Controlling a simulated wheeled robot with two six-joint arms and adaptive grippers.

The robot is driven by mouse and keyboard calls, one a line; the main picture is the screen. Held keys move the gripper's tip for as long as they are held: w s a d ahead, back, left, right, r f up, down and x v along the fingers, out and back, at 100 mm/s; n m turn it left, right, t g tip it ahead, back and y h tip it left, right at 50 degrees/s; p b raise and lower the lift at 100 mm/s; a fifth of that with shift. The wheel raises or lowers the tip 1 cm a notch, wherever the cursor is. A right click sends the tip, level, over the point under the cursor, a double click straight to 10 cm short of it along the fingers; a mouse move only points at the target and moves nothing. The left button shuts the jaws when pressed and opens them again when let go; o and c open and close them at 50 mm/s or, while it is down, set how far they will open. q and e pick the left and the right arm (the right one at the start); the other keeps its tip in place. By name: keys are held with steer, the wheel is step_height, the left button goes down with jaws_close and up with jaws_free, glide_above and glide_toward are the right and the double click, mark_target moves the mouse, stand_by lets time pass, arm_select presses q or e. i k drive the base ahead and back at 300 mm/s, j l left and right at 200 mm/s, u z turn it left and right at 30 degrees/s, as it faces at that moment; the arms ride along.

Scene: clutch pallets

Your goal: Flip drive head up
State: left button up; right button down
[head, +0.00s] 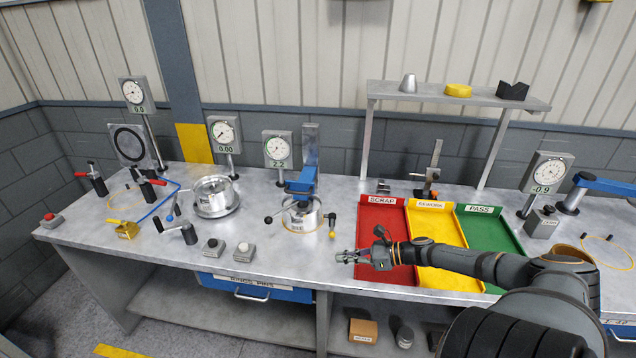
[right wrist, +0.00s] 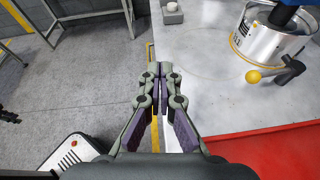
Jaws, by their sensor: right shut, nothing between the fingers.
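A blue drive head (head: 302,181) on a grey column sits lowered over a silver cylinder (head: 301,217) in the middle of the bench. A lever with a yellow knob (head: 332,217) stands at the cylinder's right side. In the right wrist view, the cylinder (right wrist: 262,38), the yellow knob (right wrist: 253,76) and a bit of the blue drive head (right wrist: 290,4) show at the upper right. My right gripper (head: 342,257) is shut and empty near the bench's front edge, in front of and apart from the cylinder. Its fingers (right wrist: 158,70) are together in the wrist view. My left gripper is not in view.
Red (head: 382,218), yellow (head: 437,225) and green (head: 487,232) trays lie right of the cylinder, with my right arm across their front. Two push-buttons (head: 244,250) and a crank (head: 178,233) stand to the left. A grey shelf (head: 440,95) rises behind the trays.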

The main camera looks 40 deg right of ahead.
mark_target(301, 189)
steer(key=i+l, duration=0.6)
steer(key=l, duration=0.25)
steer(key=i+l, duration=0.25)
steer(key=l, duration=0.15)
